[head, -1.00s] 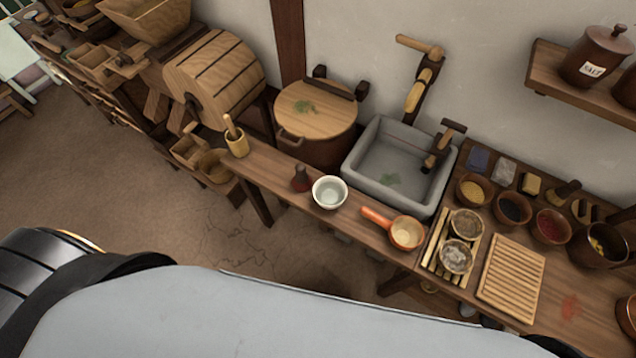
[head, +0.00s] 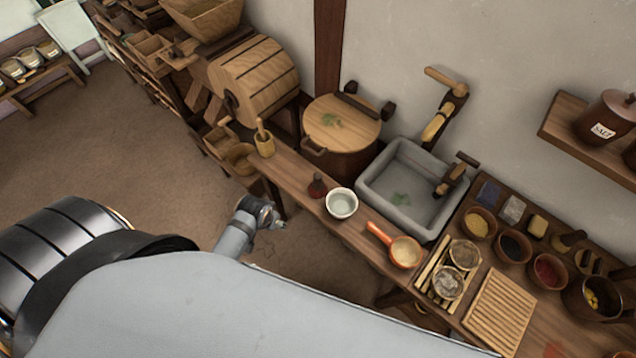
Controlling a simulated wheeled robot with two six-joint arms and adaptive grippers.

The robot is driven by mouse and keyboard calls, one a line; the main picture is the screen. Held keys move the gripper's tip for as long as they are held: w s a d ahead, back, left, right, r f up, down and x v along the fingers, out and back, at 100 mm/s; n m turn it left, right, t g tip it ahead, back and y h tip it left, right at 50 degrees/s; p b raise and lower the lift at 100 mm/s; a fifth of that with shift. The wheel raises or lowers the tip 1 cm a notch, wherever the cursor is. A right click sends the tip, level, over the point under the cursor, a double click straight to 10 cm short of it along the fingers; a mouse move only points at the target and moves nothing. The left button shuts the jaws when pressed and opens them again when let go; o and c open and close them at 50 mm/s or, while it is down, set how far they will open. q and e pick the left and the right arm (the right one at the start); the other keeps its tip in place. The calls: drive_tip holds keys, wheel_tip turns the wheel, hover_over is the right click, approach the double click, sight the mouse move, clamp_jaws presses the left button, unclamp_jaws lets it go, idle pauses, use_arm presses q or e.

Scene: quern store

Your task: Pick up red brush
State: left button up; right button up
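A small dark red thing (head: 317,186) with a broad base and narrow top stands on the narrow wooden counter (head: 290,177), just left of a white bowl (head: 341,203). It may be the red brush, but it is too small to be sure. A grey link of my arm, which looks like the left one, rises beyond my body, its dark and silver end near the counter's front edge. Clear fingers cannot be made out there. This end is apart from the dark red thing, to its lower left. My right gripper is not in view.
A wooden mortar with pestle (head: 265,142) stands left on the counter. An orange-handled pan (head: 403,251) lies to the right. Behind are a lidded tub (head: 342,128) and a stone sink (head: 407,190). Spice bowls crowd the right table. Open floor (head: 130,150) lies left.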

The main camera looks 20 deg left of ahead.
use_arm(q)
drive_tip(key=w+d+r+n+p, duration=0.1)
drive_tip(key=w+r+n+p, duration=0.2)
drive_tip(key=r, duration=0.8)
drive_tip(key=w+d+n+g, duration=0.1)
drive_tip(key=w+d+n, duration=0.1)
drive_tip(key=w, duration=0.4)
drive_tip(key=w+d+f+n+g, duration=0.1)
drive_tip(key=w+d+n, duration=0.2)
drive_tip(key=w, duration=0.2)
drive_tip(key=w+d+f+n+h, duration=0.1)
drive_tip(key=w+d+n, duration=0.2)
drive_tip(key=w, duration=0.3)
drive_tip(key=shift+w+d+f+g, duration=0.2)
drive_tip(key=shift+w+g, duration=0.1)
drive_tip(key=shift+g, duration=0.1)
